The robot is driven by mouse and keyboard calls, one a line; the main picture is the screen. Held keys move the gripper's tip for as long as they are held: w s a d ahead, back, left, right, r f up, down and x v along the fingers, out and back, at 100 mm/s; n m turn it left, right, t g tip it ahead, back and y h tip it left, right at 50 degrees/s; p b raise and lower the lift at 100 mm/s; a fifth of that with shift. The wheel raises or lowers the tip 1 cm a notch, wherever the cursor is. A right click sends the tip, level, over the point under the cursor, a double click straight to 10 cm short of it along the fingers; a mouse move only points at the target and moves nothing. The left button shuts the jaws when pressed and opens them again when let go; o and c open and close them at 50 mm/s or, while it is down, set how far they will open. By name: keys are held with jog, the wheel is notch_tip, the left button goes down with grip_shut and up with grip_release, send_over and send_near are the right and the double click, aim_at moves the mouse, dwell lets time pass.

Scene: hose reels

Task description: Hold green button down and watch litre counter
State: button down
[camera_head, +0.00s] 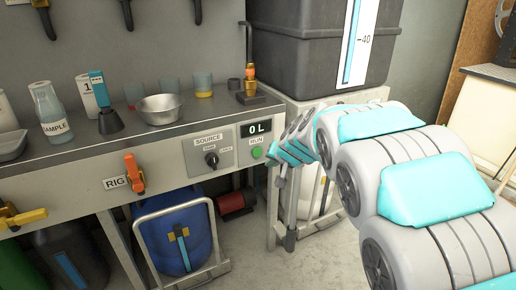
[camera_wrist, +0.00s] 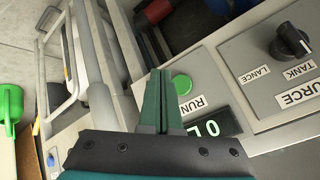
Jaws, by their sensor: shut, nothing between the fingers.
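The green button (camera_head: 257,153) is on the bench's front panel beside the RUN label, below the litre counter (camera_head: 255,128), which reads "0 L". In the wrist view the green button (camera_wrist: 182,84) shows just right of my fingertips, with the litre counter (camera_wrist: 212,127) upside down and partly covered by my gripper. My gripper (camera_wrist: 160,72) is shut and empty, its green fingers together. In the head view my gripper (camera_head: 273,155) is just right of the button. I cannot tell whether the fingertips touch the panel; the button is not covered by them.
The SOURCE knob (camera_head: 211,159) is left of the button on the same panel. An orange RIG valve (camera_head: 134,173) sticks out farther left. A metal frame (camera_head: 287,200) with a dark tank (camera_head: 300,50) stands right of the bench. A blue drum (camera_head: 178,232) is below.

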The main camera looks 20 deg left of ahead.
aim_at(259, 156)
jog(key=shift+w+a+p, duration=1)
jog(key=shift+w+a, duration=0.35)
jog(key=shift+a, duration=0.2)
jog(key=shift+w+a, duration=0.1)
jog(key=shift+a, duration=0.05)
dwell(0.8)
jog(key=shift+w+a, duration=0.15)
jog(key=shift+w+a+p, duration=0.4)
jog(key=shift+p, duration=0.15)
dwell(0.9)
jog(key=shift+s, duration=0.1)
dwell(2.2)
jog(key=shift+s+d+f+b, duration=0.1)
jog(key=shift+s+d+b, duration=0.15)
jog(key=shift+b, duration=0.3)
jog(key=shift+s+d+b, duration=0.3)
jog(key=shift+d+b, duration=0.15)
